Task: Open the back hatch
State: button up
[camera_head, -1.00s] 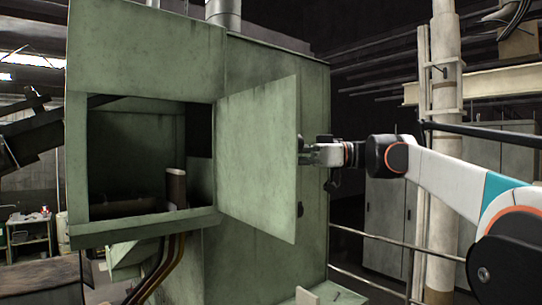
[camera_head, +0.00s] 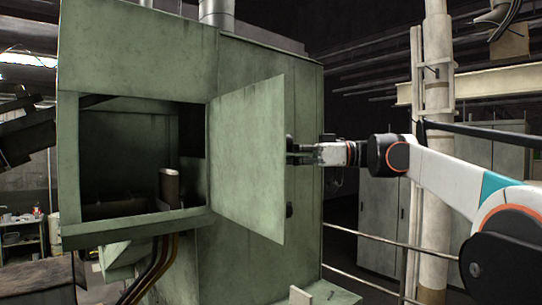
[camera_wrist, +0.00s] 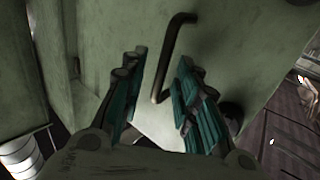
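The back hatch (camera_head: 245,160) is a flat green metal door on the green machine. In the head view it stands swung out from the dark square opening (camera_head: 125,150), hinged at its left edge. My gripper (camera_head: 291,150) is at the hatch's free right edge, on its outer side. In the wrist view my gripper (camera_wrist: 158,68) has its teal-padded fingers spread apart. A dark bent rod handle (camera_wrist: 166,55) on the green surface lies between them, with gaps visible on both sides.
A brown upright part (camera_head: 169,188) stands inside the opening. Dark hoses (camera_head: 155,270) hang below it. A railing (camera_head: 365,238) and a pale column (camera_head: 432,150) stand to the right, behind my arm.

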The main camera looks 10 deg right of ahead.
jog(key=v, duration=1)
